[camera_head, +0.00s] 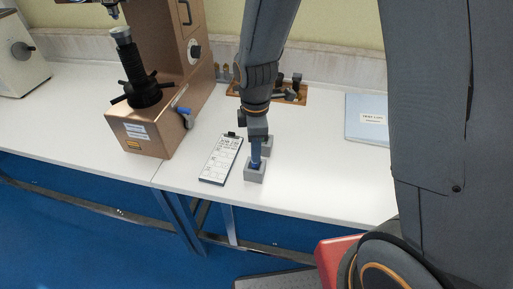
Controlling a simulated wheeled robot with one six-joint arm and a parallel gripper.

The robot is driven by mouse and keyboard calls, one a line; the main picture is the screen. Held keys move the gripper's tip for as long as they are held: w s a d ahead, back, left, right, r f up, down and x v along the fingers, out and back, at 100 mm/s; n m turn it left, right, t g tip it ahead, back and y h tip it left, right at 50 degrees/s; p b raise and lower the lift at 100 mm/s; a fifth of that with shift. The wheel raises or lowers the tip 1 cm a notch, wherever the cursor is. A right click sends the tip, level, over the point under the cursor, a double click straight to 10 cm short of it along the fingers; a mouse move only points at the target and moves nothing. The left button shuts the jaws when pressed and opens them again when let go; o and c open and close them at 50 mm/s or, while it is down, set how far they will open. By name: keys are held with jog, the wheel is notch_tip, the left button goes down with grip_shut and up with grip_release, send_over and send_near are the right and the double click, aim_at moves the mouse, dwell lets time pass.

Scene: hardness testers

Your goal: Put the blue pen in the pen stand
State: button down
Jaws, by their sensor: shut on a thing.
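The blue pen (256,152) is upright below my gripper (257,137), which is shut on its upper part. The pen stand (255,174) is a small grey block near the front edge of the white table. The pen's lower end meets the dark opening in the stand's top. I cannot tell how deep it sits in there. My gripper is directly above the stand, and the pen's top is hidden by it. A second small grey shape (268,144) shows just behind; I cannot tell what it is.
A clipboard with a printed sheet (221,160) lies just left of the stand. A bronze hardness tester (150,128) stands further left. A wooden tray with small parts (292,97) is behind. A light blue folder (367,128) lies at right. The table right of the stand is clear.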

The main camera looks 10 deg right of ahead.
jog(key=shift+f+b, duration=0.8)
jog(key=shift+f, duration=0.7)
jog(key=c, duration=1.6)
grip_release()
jog(key=shift+r+b, duration=0.55)
jog(key=shift+r, duration=3.4)
jog(key=s+d+m, duration=0.2)
jog(key=d+m, duration=0.2)
jog(key=m, duration=0.2)
jog(key=s+d+r+m, duration=0.1)
jog(key=s+d+m, duration=0.2)
jog(key=d+m, duration=0.1)
jog(key=s+d+m+t, duration=0.1)
jog(key=s+d+m, duration=0.1)
jog(key=d+m, duration=0.2)
jog(key=shift+s+d+r+m, duration=0.15)
jog(key=shift+d+m, duration=0.05)
jog(key=shift+m, duration=0.7)
jog(key=shift+s+d+r+m, duration=0.1)
jog(key=shift+d+m, duration=0.05)
jog(key=shift+m, duration=0.75)
